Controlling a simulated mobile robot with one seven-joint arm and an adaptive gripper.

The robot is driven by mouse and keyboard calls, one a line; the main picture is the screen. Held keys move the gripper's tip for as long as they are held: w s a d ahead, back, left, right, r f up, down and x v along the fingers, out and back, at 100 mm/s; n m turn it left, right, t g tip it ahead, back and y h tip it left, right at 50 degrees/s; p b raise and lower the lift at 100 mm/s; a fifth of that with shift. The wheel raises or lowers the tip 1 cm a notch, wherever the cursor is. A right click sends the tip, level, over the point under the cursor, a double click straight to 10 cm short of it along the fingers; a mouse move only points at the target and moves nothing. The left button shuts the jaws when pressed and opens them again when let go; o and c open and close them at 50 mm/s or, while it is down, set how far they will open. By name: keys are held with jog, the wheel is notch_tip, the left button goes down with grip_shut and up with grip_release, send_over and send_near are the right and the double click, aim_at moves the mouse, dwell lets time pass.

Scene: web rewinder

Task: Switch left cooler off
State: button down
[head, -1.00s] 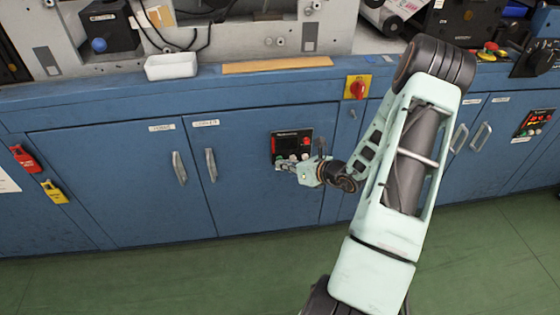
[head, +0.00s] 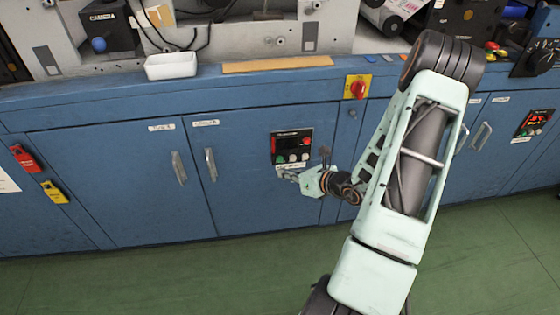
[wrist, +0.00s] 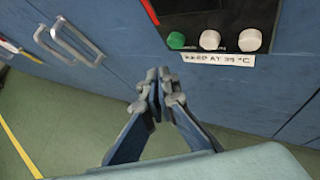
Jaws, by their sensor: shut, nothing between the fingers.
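The left control panel (head: 291,147) is a black box on the blue cabinet front. It has a red strip at its left, a red control at its upper right and small buttons along its bottom. I cannot read its display. In the wrist view, a green button (wrist: 176,40) and two white buttons (wrist: 209,40) show above a label reading about "KEEP AT 35 °C" (wrist: 219,59). My gripper (wrist: 160,92) is shut and empty, below and left of the buttons and apart from them. In the head view my gripper (head: 288,175) is just below the panel.
A second panel (head: 533,124) with lit red digits is at the far right. A red rotary switch on a yellow plate (head: 357,87) sits above right of the left panel. Cabinet door handles (head: 210,164) stick out to its left. Green floor (head: 150,275) lies clear in front.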

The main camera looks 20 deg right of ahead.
jog(key=shift+s+a, duration=0.2)
jog(key=shift+s, duration=0.5)
jog(key=shift+s+a, duration=0.2)
jog(key=shift+s, duration=0.5)
